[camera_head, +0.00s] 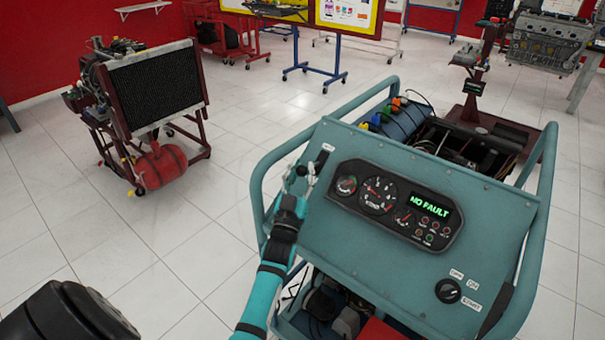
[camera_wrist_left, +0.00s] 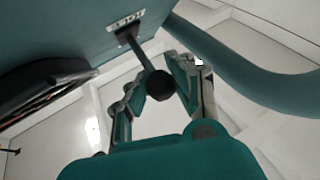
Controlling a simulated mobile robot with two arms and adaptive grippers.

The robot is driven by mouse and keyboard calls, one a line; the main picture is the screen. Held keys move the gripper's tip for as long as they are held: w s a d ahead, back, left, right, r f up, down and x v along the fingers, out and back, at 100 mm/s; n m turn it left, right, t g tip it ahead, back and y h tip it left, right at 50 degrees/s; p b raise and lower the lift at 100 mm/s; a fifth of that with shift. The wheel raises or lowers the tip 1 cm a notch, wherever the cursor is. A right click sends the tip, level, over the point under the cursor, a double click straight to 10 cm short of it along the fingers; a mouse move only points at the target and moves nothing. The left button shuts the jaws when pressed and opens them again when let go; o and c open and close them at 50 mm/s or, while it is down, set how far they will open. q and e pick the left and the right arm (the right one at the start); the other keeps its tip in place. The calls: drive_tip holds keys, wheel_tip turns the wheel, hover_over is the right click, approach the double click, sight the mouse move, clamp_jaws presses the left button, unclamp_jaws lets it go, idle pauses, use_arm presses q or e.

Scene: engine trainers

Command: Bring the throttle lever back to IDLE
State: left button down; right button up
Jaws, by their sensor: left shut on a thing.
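The teal engine trainer's sloped panel (camera_head: 395,240) fills the middle right of the head view. The throttle lever is at the panel's upper left edge, mostly covered by my left gripper (camera_head: 303,178) in the head view. In the left wrist view the lever (camera_wrist_left: 132,45) is a dark rod with a round black knob (camera_wrist_left: 160,86). It sticks out from the panel beside a small white label (camera_wrist_left: 125,22), whose text I cannot read surely. The fingers of my left gripper (camera_wrist_left: 160,92) are on both sides of the knob, shut on it. My right gripper is not in view.
A gauge cluster (camera_head: 394,204) with a green "NO FAULT" display sits right of the lever. A rotary switch (camera_head: 448,290) is lower right. A teal tube frame (camera_head: 258,185) surrounds the panel near my gripper. A radiator stand (camera_head: 155,90) is at the left, with open floor between.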

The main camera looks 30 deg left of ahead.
use_arm(q)
drive_tip(key=c, duration=1)
unclamp_jaws()
drive_tip(key=shift+s+f, duration=0.1)
drive_tip(key=v, duration=1.2)
